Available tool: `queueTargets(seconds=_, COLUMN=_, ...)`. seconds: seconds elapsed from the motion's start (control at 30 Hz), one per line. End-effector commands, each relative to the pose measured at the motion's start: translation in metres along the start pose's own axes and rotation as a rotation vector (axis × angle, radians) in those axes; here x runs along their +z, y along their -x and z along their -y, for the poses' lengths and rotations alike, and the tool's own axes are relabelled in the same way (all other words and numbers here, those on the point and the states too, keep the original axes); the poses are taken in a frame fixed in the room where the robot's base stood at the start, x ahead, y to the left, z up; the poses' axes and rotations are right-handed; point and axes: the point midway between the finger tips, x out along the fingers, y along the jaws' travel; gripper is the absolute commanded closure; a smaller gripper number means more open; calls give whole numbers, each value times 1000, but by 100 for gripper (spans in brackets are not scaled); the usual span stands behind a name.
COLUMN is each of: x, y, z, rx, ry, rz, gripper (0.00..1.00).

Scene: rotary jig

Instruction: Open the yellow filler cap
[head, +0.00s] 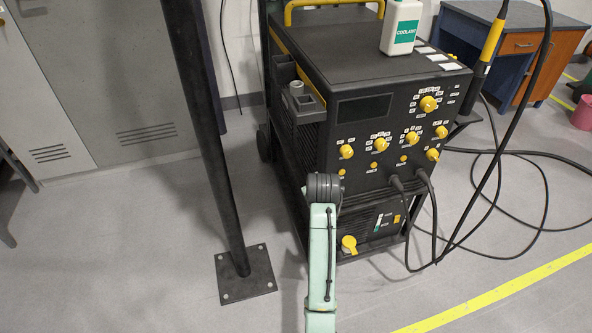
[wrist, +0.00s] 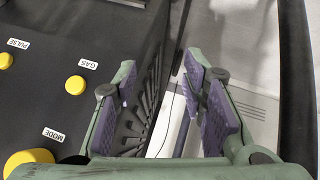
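The yellow filler cap (head: 349,244) sits low on the front of the black welding machine (head: 350,105), on its lower unit, in the head view. It looks closed, with a tab hanging below its round part. My arm reaches up just left of it in the head view, but my gripper is hidden there. In the wrist view my gripper (wrist: 165,82) is open and empty, its purple-padded fingers apart. The fingers are beside the machine's vented side, near the front panel with yellow knobs. The cap is not in the wrist view.
A coolant bottle (head: 402,27) stands on top of the machine. Cables (head: 430,225) hang from the front and lie on the floor to the right. A dark post (head: 213,140) on a bolted base stands to the left. Grey lockers (head: 90,80) are behind it.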

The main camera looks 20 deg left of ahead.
Motion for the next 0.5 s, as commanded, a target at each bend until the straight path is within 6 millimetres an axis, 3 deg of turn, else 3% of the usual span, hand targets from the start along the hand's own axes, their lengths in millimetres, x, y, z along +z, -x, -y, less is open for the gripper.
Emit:
queueTargets(seconds=0.3, x=-59, y=22, z=11, rx=32, ry=18, rz=-166, gripper=62)
queueTargets(seconds=0.5, x=-81, y=34, z=17, rx=41, ry=24, rz=-234, gripper=62)
